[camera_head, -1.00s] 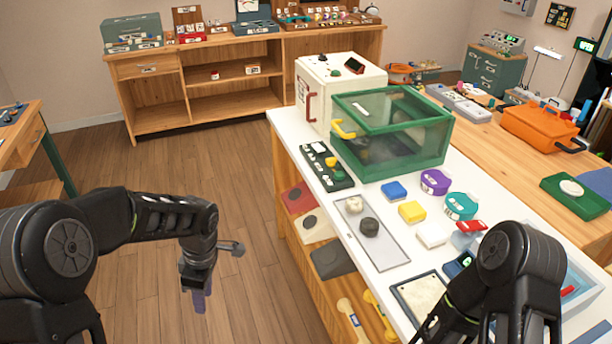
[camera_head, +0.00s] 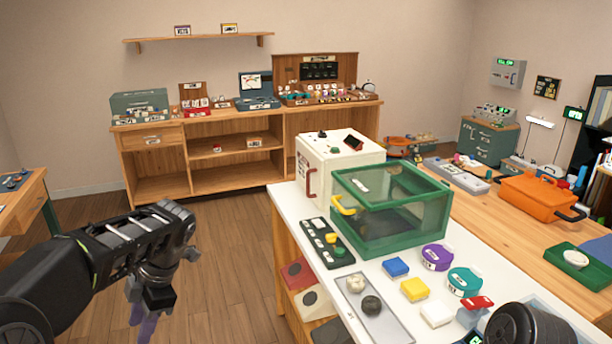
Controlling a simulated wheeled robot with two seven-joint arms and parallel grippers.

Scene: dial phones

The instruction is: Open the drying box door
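A green-framed box with clear walls (camera_head: 375,243) stands on the white bench, with a yellow handle (camera_head: 343,205) at its left front. Behind it is a white box (camera_head: 331,155) with a red handle (camera_head: 311,184) on its left side. No label tells me which is the drying box; both look closed. My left gripper (camera_head: 143,328) hangs over the floor at the left, well away from both boxes, and whether it is open is unclear. My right arm shows only as a dark link at the bottom right; its gripper is out of view.
On the white bench top (camera_head: 299,228) are a dark button panel (camera_head: 328,243), a grey tray (camera_head: 383,321) with two lumps, coloured blocks and round tins. An orange case (camera_head: 538,197) sits on the wooden table at right. The floor between bench and left table is clear.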

